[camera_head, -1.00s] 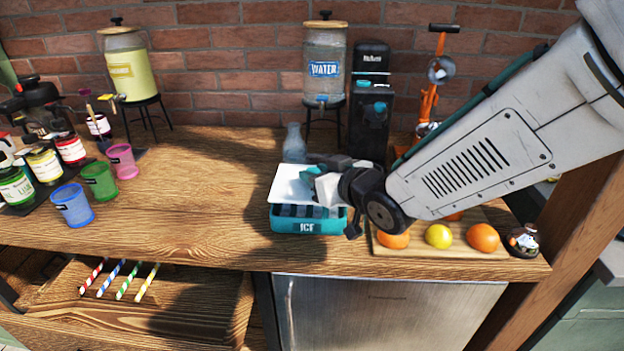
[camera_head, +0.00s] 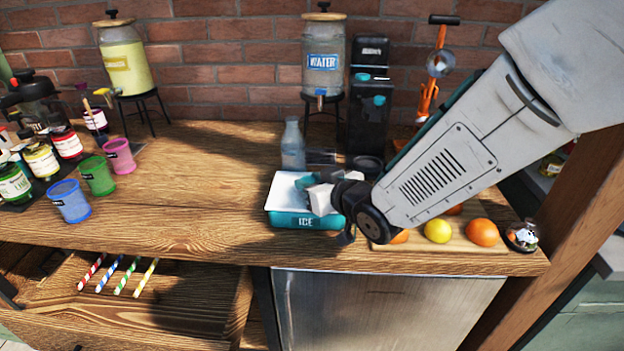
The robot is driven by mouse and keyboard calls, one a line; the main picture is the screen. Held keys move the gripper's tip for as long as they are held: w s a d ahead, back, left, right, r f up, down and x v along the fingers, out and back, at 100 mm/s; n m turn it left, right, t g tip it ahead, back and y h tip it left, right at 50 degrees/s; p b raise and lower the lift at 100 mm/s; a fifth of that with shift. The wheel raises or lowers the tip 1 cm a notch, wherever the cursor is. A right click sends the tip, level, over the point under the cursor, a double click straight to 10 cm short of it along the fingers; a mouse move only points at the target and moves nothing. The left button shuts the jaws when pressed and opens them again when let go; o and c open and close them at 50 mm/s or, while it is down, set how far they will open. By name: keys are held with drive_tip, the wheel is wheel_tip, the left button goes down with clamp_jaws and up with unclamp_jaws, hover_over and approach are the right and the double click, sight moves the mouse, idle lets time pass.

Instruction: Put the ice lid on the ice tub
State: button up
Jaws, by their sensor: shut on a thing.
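The ice tub (camera_head: 306,222) is a teal box labelled ICE near the front edge of the table. The white ice lid (camera_head: 284,190) lies flat over the top of the tub, with its left part in plain view. My gripper (camera_head: 313,188) is at the lid's right side, shut on the lid. The gripper hides the lid's right part and the tub's right end. I cannot tell whether the lid is fully seated on the rim.
A clear bottle (camera_head: 293,147) stands just behind the tub. The water dispenser (camera_head: 323,60) and a black machine (camera_head: 370,100) stand at the back. A board with fruit (camera_head: 437,231) lies to the right.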

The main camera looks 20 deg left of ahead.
drive_tip(key=o, duration=1)
drive_tip(key=shift+r, duration=0.1)
drive_tip(key=shift+r, duration=0.4)
drive_tip(key=v, duration=1.2)
